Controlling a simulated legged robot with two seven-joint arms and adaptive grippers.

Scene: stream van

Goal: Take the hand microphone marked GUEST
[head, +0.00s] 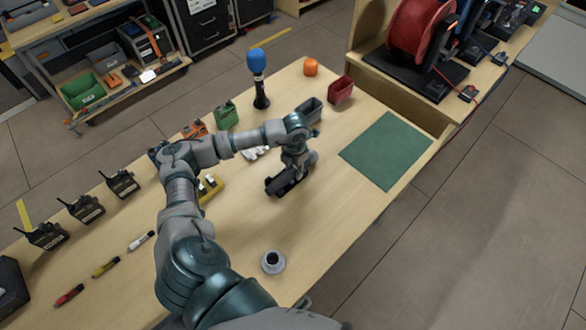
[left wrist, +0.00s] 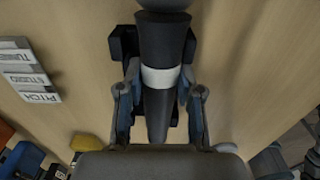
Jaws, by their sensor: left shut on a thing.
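My left gripper (head: 288,178) is low over the middle of the wooden table, with its arm coming in from the left. In the left wrist view its fingers (left wrist: 160,108) are shut on a dark, tapered hand microphone (left wrist: 156,122) with a white band. The band shows no readable marking, so I cannot tell whether it says GUEST. A black block or cradle (left wrist: 122,45) lies behind the microphone; I cannot tell whether they touch. Another microphone with a blue head (head: 257,62) stands upright in a dark holder at the back. My right gripper is not in view.
A green mat (head: 387,151) lies at the right of the table. Red (head: 341,90) and grey (head: 308,110) bins and an orange ball-like thing (head: 310,67) stand at the back. Radios (head: 86,209), markers (head: 105,267) and a small round cup (head: 273,262) are nearer. Labelled cards (left wrist: 30,75) lie beside the gripper.

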